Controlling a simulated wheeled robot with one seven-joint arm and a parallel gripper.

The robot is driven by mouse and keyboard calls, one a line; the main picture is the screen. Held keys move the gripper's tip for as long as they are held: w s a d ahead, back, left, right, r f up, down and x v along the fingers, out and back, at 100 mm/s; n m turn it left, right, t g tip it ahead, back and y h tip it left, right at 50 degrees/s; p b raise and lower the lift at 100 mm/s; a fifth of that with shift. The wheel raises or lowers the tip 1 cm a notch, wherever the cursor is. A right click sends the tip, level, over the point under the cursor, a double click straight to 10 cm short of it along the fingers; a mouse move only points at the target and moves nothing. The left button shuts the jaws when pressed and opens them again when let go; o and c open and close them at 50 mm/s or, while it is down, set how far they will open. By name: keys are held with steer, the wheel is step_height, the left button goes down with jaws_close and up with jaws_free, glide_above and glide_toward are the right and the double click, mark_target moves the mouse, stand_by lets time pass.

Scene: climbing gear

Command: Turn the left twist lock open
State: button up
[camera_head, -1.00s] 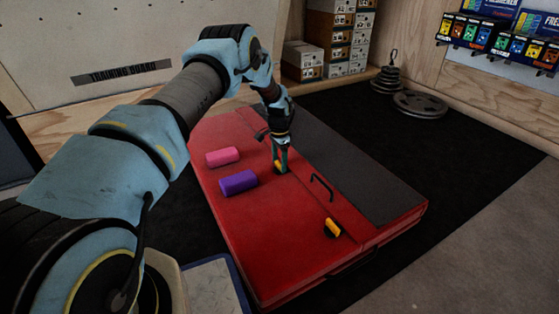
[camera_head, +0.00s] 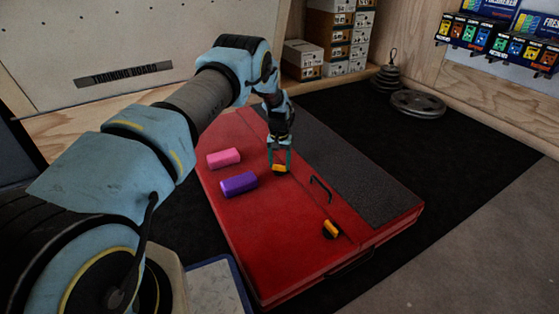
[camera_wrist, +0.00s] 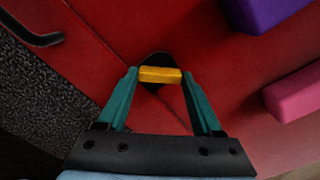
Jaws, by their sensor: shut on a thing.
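The left twist lock has a yellow bar handle (camera_head: 280,168) on a dark round base. It sits on the red lid of a large red case (camera_head: 270,258). In the head view the yellow bar lies roughly across the picture. In the wrist view the bar (camera_wrist: 160,75) spans between my two green fingertips, with the dark base partly showing behind it. My gripper (camera_head: 281,158) points down and is shut on the ends of the bar. A second yellow twist lock (camera_head: 331,230) sits nearer the front, clear of my gripper.
A black bar handle (camera_head: 321,187) stands on the lid between the two locks. A pink block (camera_head: 224,158) and a purple block (camera_head: 239,184) lie on the lid to the left. A dark grey textured panel (camera_head: 350,165) covers the right side.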

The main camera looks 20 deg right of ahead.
mark_target(279, 166)
steer(key=n, duration=0.4)
steer(key=shift+s, duration=0.1)
steer(key=shift+n+p, duration=0.3)
steer(key=shift+n, duration=1.9)
steer(key=o, duration=1.4)
steer(key=shift+c, duration=0.2)
step_height(279, 166, up, 11)
steer(key=p, duration=0.4)
steer(key=shift+a, duration=0.1)
